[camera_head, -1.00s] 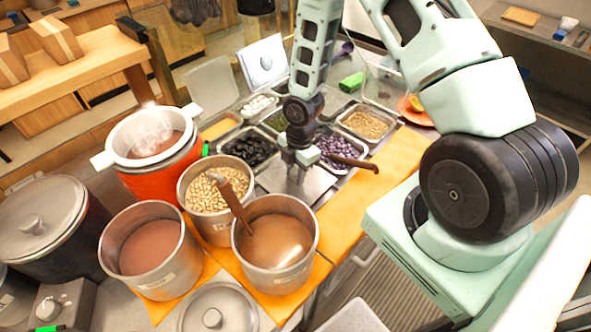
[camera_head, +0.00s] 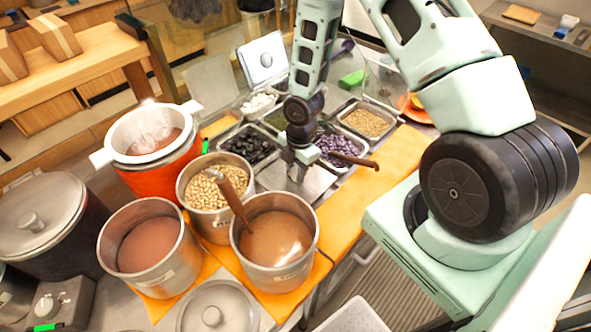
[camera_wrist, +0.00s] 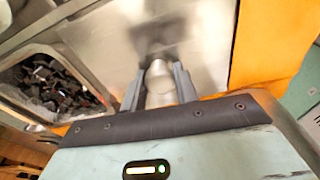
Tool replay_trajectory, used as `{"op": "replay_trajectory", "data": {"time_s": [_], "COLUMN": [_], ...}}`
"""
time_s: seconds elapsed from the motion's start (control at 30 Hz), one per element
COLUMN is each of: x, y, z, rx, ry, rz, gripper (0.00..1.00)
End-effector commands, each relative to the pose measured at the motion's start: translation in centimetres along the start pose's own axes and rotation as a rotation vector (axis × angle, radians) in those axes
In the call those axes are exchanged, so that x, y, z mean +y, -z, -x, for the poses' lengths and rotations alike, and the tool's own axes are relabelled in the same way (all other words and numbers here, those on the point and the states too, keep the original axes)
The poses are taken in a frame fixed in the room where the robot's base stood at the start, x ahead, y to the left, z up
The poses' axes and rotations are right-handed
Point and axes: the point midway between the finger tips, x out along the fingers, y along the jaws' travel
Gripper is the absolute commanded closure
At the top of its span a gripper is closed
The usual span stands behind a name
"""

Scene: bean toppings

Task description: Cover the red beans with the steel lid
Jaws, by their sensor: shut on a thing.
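The steel lid (camera_wrist: 205,45) is a flat, shiny plate at the front of the topping trays, also visible in the head view (camera_head: 272,180). My gripper (camera_head: 299,170) points down at it. In the wrist view, my gripper (camera_wrist: 158,88) is shut on the lid's rounded knob (camera_wrist: 160,78), with one finger on each side. I cannot make out red beans for certain. What lies under the lid is hidden, and I cannot tell whether the lid rests on the tray or is slightly raised.
Left of the lid is a tray of dark cubes (camera_head: 250,146); behind right are purple pieces (camera_head: 338,144) and tan beans (camera_head: 366,121). An orange mat (camera_head: 372,185) lies clear at right.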

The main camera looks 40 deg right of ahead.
Motion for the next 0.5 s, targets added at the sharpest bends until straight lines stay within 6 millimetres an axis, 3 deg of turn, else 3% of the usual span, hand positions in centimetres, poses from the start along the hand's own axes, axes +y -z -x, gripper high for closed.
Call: {"op": "replay_trajectory", "data": {"time_s": [0.37, 0.4, 0.5], "x": [0.00, 0.00, 0.00], "y": [-0.02, -0.02, -0.02], "z": [-0.17, -0.17, -0.18], "rx": [0.000, 0.000, 0.000], "ry": [0.000, 0.000, 0.000], "rz": [0.000, 0.000, 0.000], "gripper": [0.97, 0.67, 0.45]}}
